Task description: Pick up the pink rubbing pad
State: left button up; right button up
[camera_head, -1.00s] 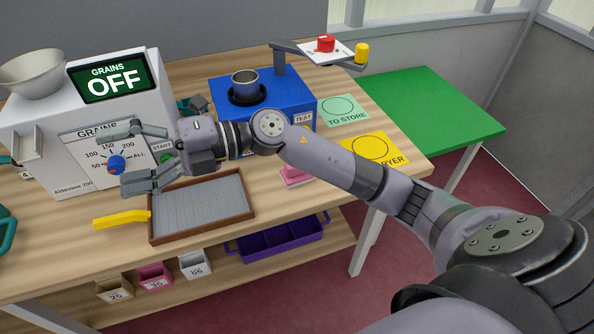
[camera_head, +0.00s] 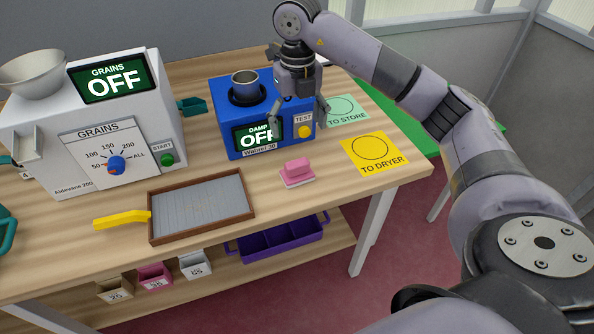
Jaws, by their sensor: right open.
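The pink rubbing pad (camera_head: 297,173) rests on the wooden table, right of the grey ribbed tray (camera_head: 203,206) and in front of the blue damp tester (camera_head: 229,123). It has a pink grip on a paler base. My right gripper (camera_head: 300,122) is open and empty, pointing down. It is above and behind the pad, at the tester's right front by the yellow TEST button (camera_head: 305,131), apart from the pad. My left gripper is not in view.
The white grain counter (camera_head: 60,125) stands at the left. A yellow brush or handle (camera_head: 121,220) lies against the tray's left side. A yellow TO DRYER mat (camera_head: 375,165) and a green TO STORE mat (camera_head: 345,112) lie at the right. The table around the pad is clear.

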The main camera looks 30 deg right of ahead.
aim_at(299, 164)
notch_tip(299, 164, down, 8)
jog(key=shift+f+p, duration=0.2)
jog(key=shift+p, duration=0.8)
jog(key=f, duration=0.1)
jog(key=f+p, duration=0.1)
jog(key=f, duration=0.1)
jog(key=f+p, duration=0.1)
jog(key=shift+s+f, duration=0.25)
jog(key=shift+f, duration=0.45)
jog(key=shift+w, duration=0.1)
jog(key=shift+c, duration=0.4)
jog(key=c, duration=1.2)
jog(key=shift+o, duration=0.2)
jog(key=shift+r, duration=0.1)
